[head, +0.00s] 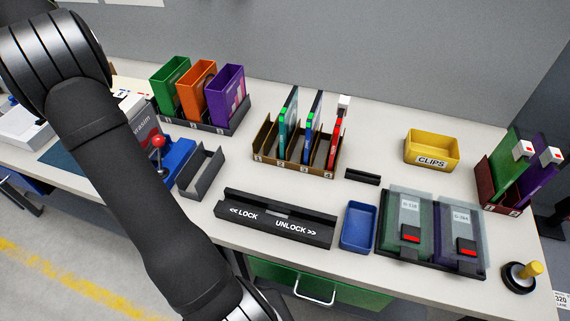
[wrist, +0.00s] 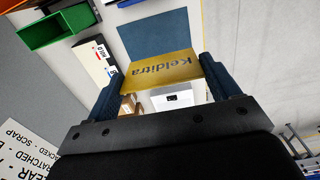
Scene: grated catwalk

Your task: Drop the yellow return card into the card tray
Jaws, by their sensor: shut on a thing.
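The yellow card (wrist: 160,71) with "Kelditra" printed on it is held between the two fingers of my gripper (wrist: 161,84) in the wrist view. My gripper is shut on it, and the card appears upside down there. The gripper and card do not show in the head view, where my arm covers the left side. A small empty blue tray (head: 358,226) lies on the bench right of the lock bar in the head view. It carries no readable label, so I cannot tell for sure that it is the card tray.
A lock/unlock bar (head: 276,217) lies left of the blue tray, and two clear-lidded cases (head: 432,232) stand to its right. A brown rack (head: 292,158) and a yellow CLIPS bin (head: 431,151) stand behind. A white box (wrist: 172,99) lies beyond the card in the wrist view.

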